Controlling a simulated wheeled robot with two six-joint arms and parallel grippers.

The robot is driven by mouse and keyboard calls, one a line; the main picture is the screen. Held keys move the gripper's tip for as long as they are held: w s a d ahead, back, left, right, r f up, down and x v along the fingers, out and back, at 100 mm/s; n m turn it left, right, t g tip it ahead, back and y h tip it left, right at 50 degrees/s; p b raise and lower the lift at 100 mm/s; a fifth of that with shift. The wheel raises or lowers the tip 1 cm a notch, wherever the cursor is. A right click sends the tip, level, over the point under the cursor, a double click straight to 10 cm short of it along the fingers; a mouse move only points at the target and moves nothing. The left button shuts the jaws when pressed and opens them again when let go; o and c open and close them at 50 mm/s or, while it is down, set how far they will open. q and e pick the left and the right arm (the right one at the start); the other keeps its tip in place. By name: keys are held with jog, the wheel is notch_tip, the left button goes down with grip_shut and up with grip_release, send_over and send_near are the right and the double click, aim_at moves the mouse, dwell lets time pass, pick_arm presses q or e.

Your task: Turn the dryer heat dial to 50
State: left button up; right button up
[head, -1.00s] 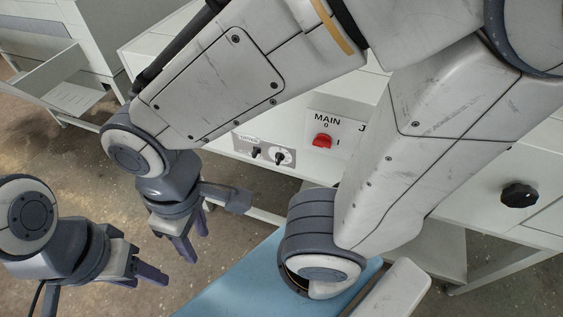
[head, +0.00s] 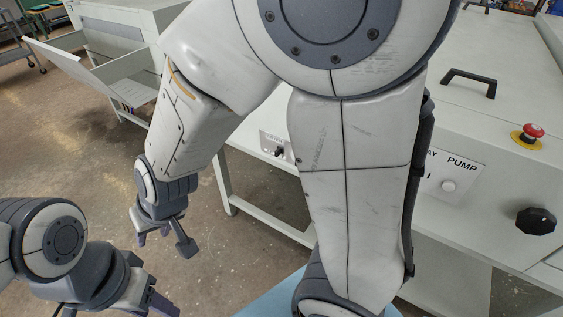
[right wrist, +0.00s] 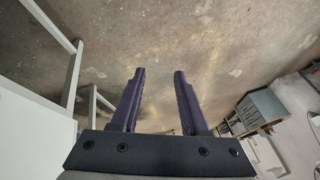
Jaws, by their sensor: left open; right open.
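A small control panel (head: 268,143) on the white machine's front carries a black knob (head: 279,152). My own arm covers the panel's right part, and no dial reading or "dryer heat" label is legible. My right gripper (head: 152,236) hangs over the floor, left of and below the panel, well apart from it. In the right wrist view its two purple fingers (right wrist: 158,85) are parted and empty, with bare floor beyond. My left gripper (head: 140,300) is at the lower left, partly cut off by the frame edge. It is open, with nothing seen in it.
A light blue surface (head: 275,298) lies below.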

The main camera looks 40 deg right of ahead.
jog(key=w+d+f+m+t+h+b, duration=0.5)
jog(key=w+d+f+m, duration=0.3)
jog(key=w+d+f, duration=0.45)
jog(key=s+d+f+m+g+h+b, duration=0.1)
jog(key=s+d+m+h+b, duration=0.15)
jog(key=d+h, duration=0.7)
jog(key=s+d+f+m+g+h+b, duration=0.15)
jog(key=d+m+h, duration=0.35)
jog(key=d, duration=0.8)
pick_arm(q)
notch_tip(320, 180, down, 10)
jog(key=shift+f, duration=0.15)
pick_arm(e)
jog(key=x, duration=1)
jog(key=shift+r+n+h, duration=0.35)
jog(key=shift+n, duration=0.1)
pick_arm(q)
jog(key=shift+d, duration=0.1)
pick_arm(e)
jog(key=shift+s, duration=0.1)
grip_shut()
